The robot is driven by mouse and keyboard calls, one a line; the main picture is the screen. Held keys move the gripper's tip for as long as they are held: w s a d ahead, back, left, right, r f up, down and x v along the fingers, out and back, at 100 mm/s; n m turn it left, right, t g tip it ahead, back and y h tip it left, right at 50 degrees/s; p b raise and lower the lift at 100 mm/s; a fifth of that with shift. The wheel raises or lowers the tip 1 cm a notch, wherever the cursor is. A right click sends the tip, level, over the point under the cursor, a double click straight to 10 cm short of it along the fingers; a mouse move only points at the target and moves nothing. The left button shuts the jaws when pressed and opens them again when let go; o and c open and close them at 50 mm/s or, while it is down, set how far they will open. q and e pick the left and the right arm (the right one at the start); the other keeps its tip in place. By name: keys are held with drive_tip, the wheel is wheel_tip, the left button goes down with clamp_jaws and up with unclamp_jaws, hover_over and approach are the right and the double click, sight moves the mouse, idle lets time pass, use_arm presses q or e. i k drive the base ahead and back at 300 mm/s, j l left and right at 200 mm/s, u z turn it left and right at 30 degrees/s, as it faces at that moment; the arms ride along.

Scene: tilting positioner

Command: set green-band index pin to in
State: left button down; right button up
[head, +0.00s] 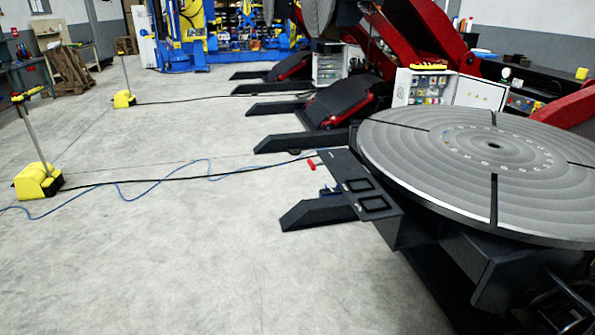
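The large round grey positioner table (430,153) fills the right side of the head view, lying nearly flat with dark radial slots. A dark flat bracket (352,170) with square-framed plates juts out at its left edge. I cannot make out a green band on any pin, so the green-band index pin is not identifiable here. Neither of my grippers shows in this view.
A yellow foot pedal unit (38,181) with a post stands at left, and another (124,99) stands farther back. Black and blue cables cross the floor. Dark base feet (316,212) stick out left of the positioner. The concrete floor (200,260) in front is clear.

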sight(311, 165)
drive_tip(key=i+u, duration=0.1)
drive_tip(key=i, duration=0.45)
drive_tip(key=i+j, duration=0.4)
drive_tip(key=i+z, duration=0.05)
drive_tip(key=i, duration=0.05)
